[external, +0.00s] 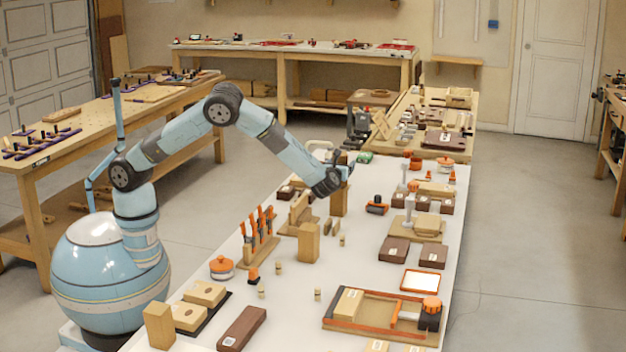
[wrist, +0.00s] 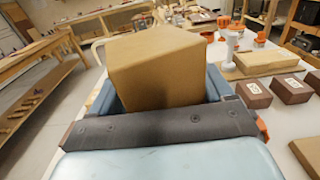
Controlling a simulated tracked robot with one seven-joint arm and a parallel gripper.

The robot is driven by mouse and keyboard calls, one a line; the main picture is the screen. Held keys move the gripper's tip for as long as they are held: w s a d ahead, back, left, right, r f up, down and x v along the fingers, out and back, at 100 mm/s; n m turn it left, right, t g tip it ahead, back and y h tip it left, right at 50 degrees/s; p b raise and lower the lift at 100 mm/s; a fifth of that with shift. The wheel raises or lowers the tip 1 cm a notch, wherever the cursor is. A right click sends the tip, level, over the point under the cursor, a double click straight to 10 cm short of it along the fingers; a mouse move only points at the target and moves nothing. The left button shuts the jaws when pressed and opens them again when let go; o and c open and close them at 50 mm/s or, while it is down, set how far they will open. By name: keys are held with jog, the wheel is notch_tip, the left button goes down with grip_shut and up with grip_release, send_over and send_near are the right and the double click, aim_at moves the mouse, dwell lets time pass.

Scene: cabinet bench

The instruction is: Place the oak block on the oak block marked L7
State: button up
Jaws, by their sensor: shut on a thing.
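My gripper (external: 343,172) is over the far middle of the white bench, shut on an oak block (external: 339,201). In the wrist view the oak block (wrist: 155,68) fills the space between the jaws and looks tilted. I cannot tell whether its lower end touches the bench. No L7 mark is readable. A light oak block (external: 348,303) with a small white label lies in the orange-edged tray at the near right. More pale labelled pieces (external: 376,346) show at the near edge. An unmarked upright oak block (external: 308,242) stands nearer than my gripper.
An orange-handled tool rack (external: 260,238) stands left of the upright block. Dark labelled blocks (external: 394,249) lie at the right; similar dark blocks show in the wrist view (wrist: 291,89). The orange-edged tray (external: 375,331) is at the near right. Bare bench (external: 345,270) lies between.

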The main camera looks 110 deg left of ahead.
jog(key=shift+f, duration=0.35)
jog(key=o, duration=1.2)
jog(key=shift+f, duration=0.1)
jog(key=shift+o, duration=0.2)
jog(key=shift+d, duration=0.1)
jog(key=d, duration=1.1)
jog(key=shift+d, duration=0.4)
